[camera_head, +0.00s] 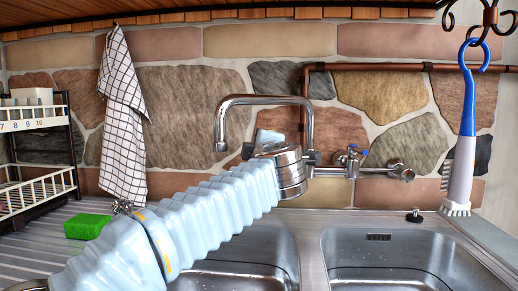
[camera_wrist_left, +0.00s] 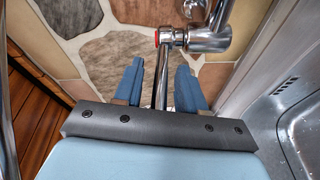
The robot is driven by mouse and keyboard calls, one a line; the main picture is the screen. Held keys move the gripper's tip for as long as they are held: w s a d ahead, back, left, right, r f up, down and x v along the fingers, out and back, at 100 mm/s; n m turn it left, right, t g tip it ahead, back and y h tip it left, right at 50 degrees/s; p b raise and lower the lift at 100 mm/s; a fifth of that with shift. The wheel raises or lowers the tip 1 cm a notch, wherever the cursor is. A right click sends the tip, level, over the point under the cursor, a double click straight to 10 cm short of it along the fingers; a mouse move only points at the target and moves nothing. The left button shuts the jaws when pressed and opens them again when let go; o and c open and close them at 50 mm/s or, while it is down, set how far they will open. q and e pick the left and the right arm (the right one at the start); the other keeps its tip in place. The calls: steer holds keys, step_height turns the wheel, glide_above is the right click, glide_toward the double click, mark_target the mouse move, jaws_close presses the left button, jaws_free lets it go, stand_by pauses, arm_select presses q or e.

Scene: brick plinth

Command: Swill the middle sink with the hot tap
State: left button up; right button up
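The hot tap (camera_wrist_left: 168,37), chrome with a red ring, shows at the top of the left wrist view. A thin chrome rod (camera_wrist_left: 162,78) runs down from it between the two blue fingers of my left gripper (camera_wrist_left: 158,92). The fingers are apart, with gaps visible beside the rod. In the head view my left wrist hides the hot tap; only a blue finger (camera_head: 268,136) shows. No water shows. Two steel basins are visible: one (camera_head: 245,268) partly behind my arm, one (camera_head: 400,268) at right. Which is the middle sink is unclear.
A blue-marked tap (camera_head: 355,158) is right of the spout. A brush (camera_head: 463,150) hangs at far right. A green sponge (camera_head: 87,226) lies near my arm, below a checked towel (camera_head: 122,120). A rack (camera_head: 38,150) stands at left. A stone wall (camera_head: 190,110) is close behind.

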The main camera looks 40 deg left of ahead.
arm_select(q)
steer(key=shift+c, duration=0.3)
jaws_close()
steer(key=shift+a+m+t+h, duration=0.3)
steer(key=shift+m+t+h, duration=0.4)
steer(key=shift+m+h, duration=0.1)
steer(key=shift+o, duration=0.3)
jaws_free()
steer(key=shift+s, duration=0.1)
